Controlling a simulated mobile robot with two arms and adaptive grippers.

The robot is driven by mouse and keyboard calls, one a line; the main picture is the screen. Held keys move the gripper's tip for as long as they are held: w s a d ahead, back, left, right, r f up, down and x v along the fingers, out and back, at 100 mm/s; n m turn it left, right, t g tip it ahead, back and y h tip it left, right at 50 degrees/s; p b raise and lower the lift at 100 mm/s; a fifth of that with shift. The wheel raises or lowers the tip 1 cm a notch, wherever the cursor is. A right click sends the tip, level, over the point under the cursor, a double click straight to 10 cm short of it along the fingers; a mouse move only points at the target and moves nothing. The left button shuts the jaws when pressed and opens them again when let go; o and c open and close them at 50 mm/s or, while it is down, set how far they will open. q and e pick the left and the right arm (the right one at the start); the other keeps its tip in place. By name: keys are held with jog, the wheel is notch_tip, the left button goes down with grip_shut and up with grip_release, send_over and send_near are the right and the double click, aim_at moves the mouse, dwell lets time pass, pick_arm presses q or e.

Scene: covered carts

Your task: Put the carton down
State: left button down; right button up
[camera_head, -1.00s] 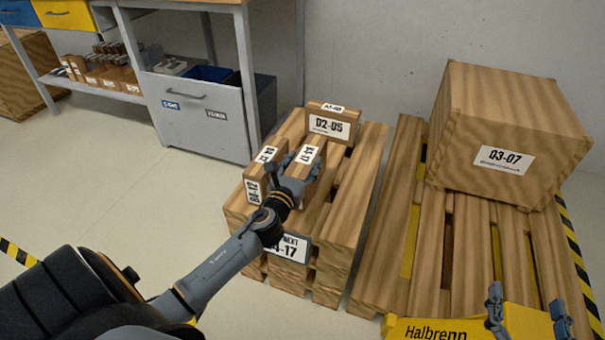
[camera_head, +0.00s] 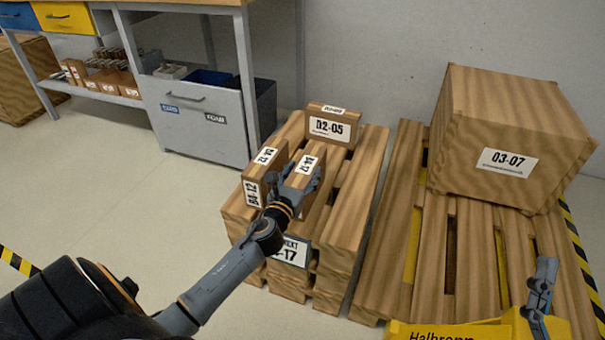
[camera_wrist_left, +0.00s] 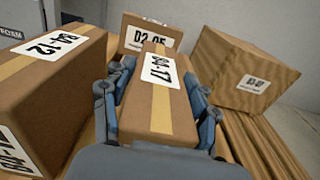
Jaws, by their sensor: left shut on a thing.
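My left gripper (camera_head: 299,182) is shut on a small brown carton (camera_head: 312,153), with its fingers along both sides. In the left wrist view the carton (camera_wrist_left: 158,108) sits between the fingers, with a tan tape strip and a white label reading about 04-17. It looks upright at the top of the wooden pallet stack (camera_head: 343,216); whether its base touches the boards is hidden. A carton labelled about 04-12 (camera_head: 254,174) stands close on its left, and carton 02-05 (camera_head: 330,128) stands behind. My right gripper (camera_head: 541,285) is at the lower right; its opening is unclear.
A large box 03-07 (camera_head: 508,135) rests on a wider pallet (camera_head: 390,245) at right. A yellow container (camera_head: 420,331) lies at the bottom right. A grey bench with a cabinet (camera_head: 200,120) stands at back left.

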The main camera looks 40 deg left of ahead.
pick_arm(q)
jog(key=shift+r, duration=0.1)
pick_arm(e)
jog(key=shift+s+r, duration=0.1)
pick_arm(q)
jog(key=shift+c, duration=1.2)
grip_release()
jog(key=v, duration=0.6)
jog(key=shift+p, duration=0.35)
jog(key=v, duration=0.5)
jog(key=s+d+r+n+t+h, duration=0.2)
jog(key=d+r+n+h, duration=0.5)
jog(key=d+n, duration=0.75)
jog(key=s+d+r+n+t+h, duration=0.1)
jog(key=s+d+r+n+t, duration=0.1)
jog(key=r+n, duration=0.5)
jog(key=s+d+r+n+t+h, duration=0.1)
jog(key=s+d+r+n+h, duration=0.1)
jog(key=d+r+n, duration=0.3)
notch_tip(320, 180, up, 3)
jog(key=s+n, duration=0.1)
jog(key=n, duration=0.3)
jog(key=shift+s+d+t, duration=0.35)
jog(key=shift+s+t, duration=0.05)
pick_arm(e)
jog(key=shift+w+f+g+h, duration=0.3)
jog(key=shift+w+f+g, duration=0.6)
jog(key=shift+f, duration=0.25)
